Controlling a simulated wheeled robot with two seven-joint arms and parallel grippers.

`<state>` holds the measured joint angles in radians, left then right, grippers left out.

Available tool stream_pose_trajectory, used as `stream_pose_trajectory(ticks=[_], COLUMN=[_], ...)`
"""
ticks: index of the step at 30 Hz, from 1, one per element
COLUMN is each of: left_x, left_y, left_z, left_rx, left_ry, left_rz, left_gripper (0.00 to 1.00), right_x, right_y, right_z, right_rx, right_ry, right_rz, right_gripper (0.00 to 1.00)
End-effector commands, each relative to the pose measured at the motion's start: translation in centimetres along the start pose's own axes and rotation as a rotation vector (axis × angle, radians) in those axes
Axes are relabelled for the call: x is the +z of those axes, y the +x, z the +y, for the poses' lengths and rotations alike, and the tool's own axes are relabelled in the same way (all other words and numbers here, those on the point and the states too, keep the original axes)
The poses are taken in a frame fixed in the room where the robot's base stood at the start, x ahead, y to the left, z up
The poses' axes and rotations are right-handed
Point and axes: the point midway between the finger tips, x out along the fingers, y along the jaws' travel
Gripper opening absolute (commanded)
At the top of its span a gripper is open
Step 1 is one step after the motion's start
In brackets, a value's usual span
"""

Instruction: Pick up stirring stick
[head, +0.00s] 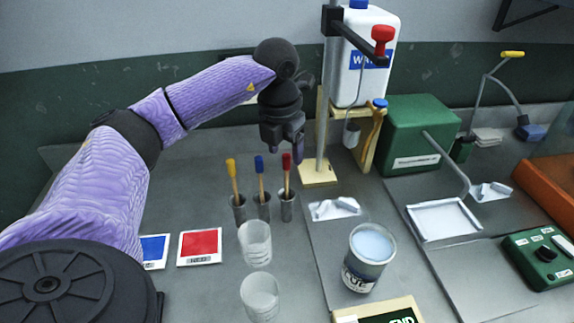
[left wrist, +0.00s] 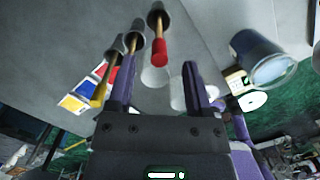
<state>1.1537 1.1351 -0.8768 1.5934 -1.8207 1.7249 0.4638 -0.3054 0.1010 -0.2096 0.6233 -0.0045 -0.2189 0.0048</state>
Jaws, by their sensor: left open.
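Three wooden stirring sticks stand in separate narrow metal holders on the bench: one with a yellow end (head: 231,168), one with a blue end (head: 259,165) and one with a red end (head: 286,162). The red-ended stick (left wrist: 159,52) and the yellow-ended stick (left wrist: 99,95) also show in the left wrist view. My left gripper (head: 287,156) is open and empty, pointing down just above and behind the red-ended stick. In the left wrist view the red end shows between the spread fingers of my gripper (left wrist: 161,66), apparently untouched. My right gripper is out of view.
Clear cups (head: 255,244) stand in front of the holders (head: 287,208). A tin of pale liquid (head: 370,255) is to the right. A stand pole (head: 325,110) and a white water container (head: 365,60) rise close to the right of my gripper. Red (head: 200,246) and blue (head: 154,250) cards lie left.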

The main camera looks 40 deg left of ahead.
Motion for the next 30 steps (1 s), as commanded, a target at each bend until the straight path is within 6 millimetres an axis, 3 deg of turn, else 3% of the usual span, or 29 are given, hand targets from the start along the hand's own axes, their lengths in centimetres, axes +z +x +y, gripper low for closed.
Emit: stream_pose_trajectory(ticks=[1,5,13,22,30], left_x=[0.0,0.1,0.1,0.1,0.1], left_y=[1.5,3.7,4.0,4.0,4.0], left_z=[0.1,0.1,0.1,0.1,0.1], left_rx=[0.000,0.000,-0.001,-0.001,-0.001], left_ry=[-0.001,-0.001,0.000,-0.001,-0.001], left_rz=[0.005,0.004,0.000,0.000,0.001], left_gripper=[0.64,0.64,0.64,0.01,0.00], right_x=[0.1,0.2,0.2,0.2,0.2], right_y=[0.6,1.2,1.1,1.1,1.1], right_z=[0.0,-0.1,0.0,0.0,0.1], right_rx=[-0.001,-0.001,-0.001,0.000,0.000], right_ry=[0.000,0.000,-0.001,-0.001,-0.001], right_rz=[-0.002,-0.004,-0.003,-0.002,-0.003], right_gripper=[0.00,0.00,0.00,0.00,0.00])
